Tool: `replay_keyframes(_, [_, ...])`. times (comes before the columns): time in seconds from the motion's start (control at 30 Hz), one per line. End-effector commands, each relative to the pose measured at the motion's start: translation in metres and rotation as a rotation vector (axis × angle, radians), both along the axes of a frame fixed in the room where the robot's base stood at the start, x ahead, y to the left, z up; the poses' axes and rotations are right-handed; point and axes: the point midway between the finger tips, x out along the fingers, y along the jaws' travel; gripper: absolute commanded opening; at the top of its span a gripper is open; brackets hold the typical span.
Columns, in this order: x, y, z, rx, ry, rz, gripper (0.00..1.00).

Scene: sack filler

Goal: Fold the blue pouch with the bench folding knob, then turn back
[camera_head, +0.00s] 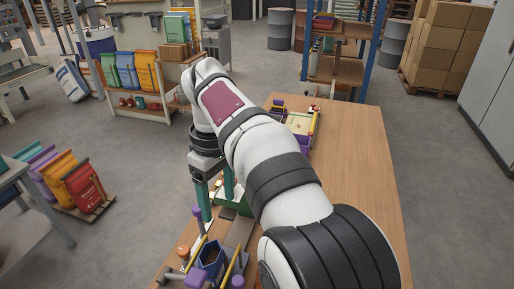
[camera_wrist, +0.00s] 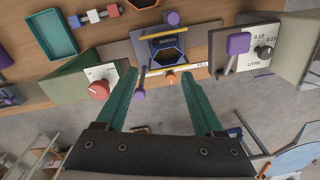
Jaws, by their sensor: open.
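A small orange knob (camera_wrist: 170,78) appears between the fingertips. A purple knob (camera_wrist: 139,95) on a thin rod appears near the left finger. Another purple knob (camera_wrist: 173,18) is beyond the pouch. I cannot tell which is the folding knob.
A purple lever (camera_wrist: 238,43) and a black dial (camera_wrist: 264,53) are right of the pouch. A red knob (camera_wrist: 98,90) on a green housing is at left, with a teal tray (camera_wrist: 53,35) beyond. The wooden bench (camera_head: 358,170) is clear on its right side.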

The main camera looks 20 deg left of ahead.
Motion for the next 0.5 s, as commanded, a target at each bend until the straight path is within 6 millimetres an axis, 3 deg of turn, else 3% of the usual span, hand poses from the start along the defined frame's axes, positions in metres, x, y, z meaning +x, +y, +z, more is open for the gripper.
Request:
replay_keyframes(0.03, [-0.002,0.037,-0.01,-0.004,-0.007,0.144,0.69])
replay_keyframes(0.1, [-0.008,0.074,-0.019,-0.005,-0.018,0.306,0.69])
replay_keyframes(0.2, [-0.016,0.101,-0.028,-0.005,-0.028,0.433,0.69])
replay_keyframes(0.37, [-0.019,0.106,-0.048,-0.007,-0.028,0.467,0.69])
replay_keyframes(0.5, [-0.019,0.105,-0.089,-0.006,-0.026,0.463,0.69])
